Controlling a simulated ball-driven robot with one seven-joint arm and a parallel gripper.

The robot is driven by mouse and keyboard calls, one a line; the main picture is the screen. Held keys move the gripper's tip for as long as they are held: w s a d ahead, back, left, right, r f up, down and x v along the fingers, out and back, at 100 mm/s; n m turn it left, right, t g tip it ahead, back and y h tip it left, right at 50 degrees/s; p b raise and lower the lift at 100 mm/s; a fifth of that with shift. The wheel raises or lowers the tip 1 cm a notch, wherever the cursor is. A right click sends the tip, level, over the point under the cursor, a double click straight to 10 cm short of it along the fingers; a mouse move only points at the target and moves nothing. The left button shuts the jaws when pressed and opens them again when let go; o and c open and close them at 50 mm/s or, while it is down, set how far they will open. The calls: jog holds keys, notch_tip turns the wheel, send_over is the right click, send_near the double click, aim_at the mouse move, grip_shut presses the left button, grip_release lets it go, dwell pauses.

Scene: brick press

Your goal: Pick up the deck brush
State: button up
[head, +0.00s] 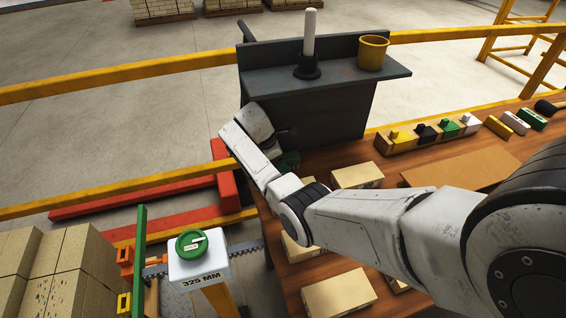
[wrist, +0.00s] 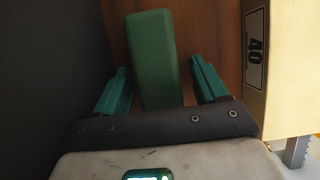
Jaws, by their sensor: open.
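In the wrist view, a long green block with rounded edges (wrist: 152,55), which may be the deck brush, stands out against brown wood. My gripper (wrist: 158,68) is open, with one teal finger on each side of the block. Gaps show between the block and both fingers, and the block's near end is hidden behind the gripper's dark body. In the head view, my gripper is mostly hidden by my arm beside the dark panel; a small dark green patch (head: 289,160) shows there. No bristles are visible.
A dark panel with a shelf (head: 345,75) stands close by my gripper, bearing a yellow cup (head: 373,52) and a white-handled item (head: 309,45). Pale boxes (head: 357,175) lie on the wooden bench (head: 400,150); one labelled 40 (wrist: 285,65) is close on the right.

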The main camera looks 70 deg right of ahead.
jog(key=c, duration=1.1)
jog(key=shift+r, duration=0.1)
jog(key=shift+r, duration=0.5)
notch_tip(320, 180, up, 2)
jog(key=shift+r, duration=0.1)
jog(key=w+a+b, duration=0.1)
jog(key=w+a, duration=0.3)
jog(key=w+a+b, duration=0.1)
jog(key=w+a, duration=0.2)
jog(key=w, duration=0.2)
jog(key=w+a+b, duration=0.2)
jog(key=w+a, duration=0.2)
jog(key=shift+w+a, duration=0.35)
